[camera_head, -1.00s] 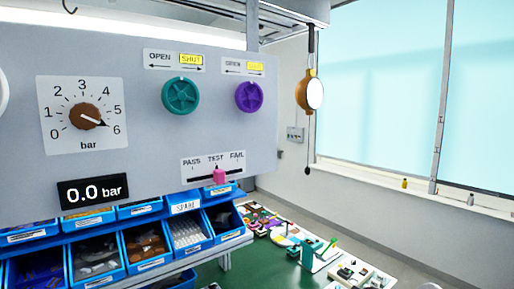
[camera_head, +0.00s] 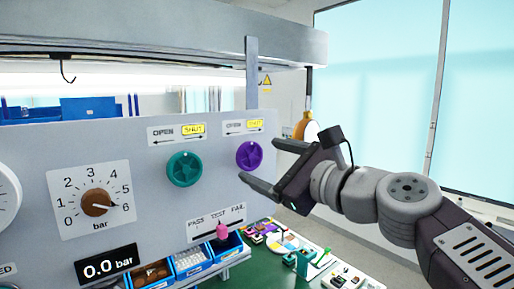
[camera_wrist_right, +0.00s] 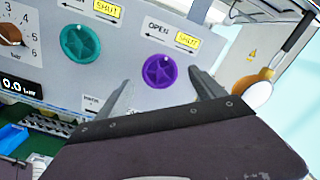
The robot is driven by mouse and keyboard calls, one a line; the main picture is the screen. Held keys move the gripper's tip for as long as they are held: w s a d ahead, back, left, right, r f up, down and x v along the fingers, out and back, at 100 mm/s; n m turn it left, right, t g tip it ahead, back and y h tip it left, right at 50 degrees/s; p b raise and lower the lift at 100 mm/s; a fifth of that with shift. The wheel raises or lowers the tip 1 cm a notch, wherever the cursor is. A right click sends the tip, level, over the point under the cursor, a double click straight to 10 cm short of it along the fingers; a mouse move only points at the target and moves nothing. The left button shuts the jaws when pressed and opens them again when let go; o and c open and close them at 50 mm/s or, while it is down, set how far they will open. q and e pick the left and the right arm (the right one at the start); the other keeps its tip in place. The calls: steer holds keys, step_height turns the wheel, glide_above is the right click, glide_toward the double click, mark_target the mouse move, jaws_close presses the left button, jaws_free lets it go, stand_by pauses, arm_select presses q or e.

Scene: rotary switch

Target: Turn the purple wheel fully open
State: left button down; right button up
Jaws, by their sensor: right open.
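The purple wheel (camera_head: 249,155) is a round knob on the grey panel, under an OPEN/SHUT label (camera_head: 244,126) whose SHUT side is yellow. In the right wrist view the purple wheel (camera_wrist_right: 159,72) lies ahead, between the two fingers in the picture. My right gripper (camera_head: 260,166) is open and empty, with its fingers pointing left towards the wheel. It also shows open in the right wrist view (camera_wrist_right: 165,92). I cannot tell the exact gap to the wheel; no contact is visible. My left gripper is not in view.
A teal wheel (camera_head: 184,169) is left of the purple one. A brown dial knob (camera_head: 96,202) and a 0.0 bar display (camera_head: 106,266) are further left. A pink slider (camera_head: 222,231) sits below. Blue bins (camera_head: 190,262) hang under the panel. A round lamp-like object (camera_head: 306,126) hangs behind my gripper.

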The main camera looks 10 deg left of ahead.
mark_target(251, 156)
steer(key=x, duration=0.3)
steer(key=shift+s+r+p, duration=0.1)
steer(key=shift+p, duration=0.3)
steer(key=shift+w+a, duration=0.25)
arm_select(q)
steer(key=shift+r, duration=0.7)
arm_select(e)
steer(key=shift+d, duration=0.1)
steer(key=c, duration=1.4)
steer(key=shift+o, duration=0.2)
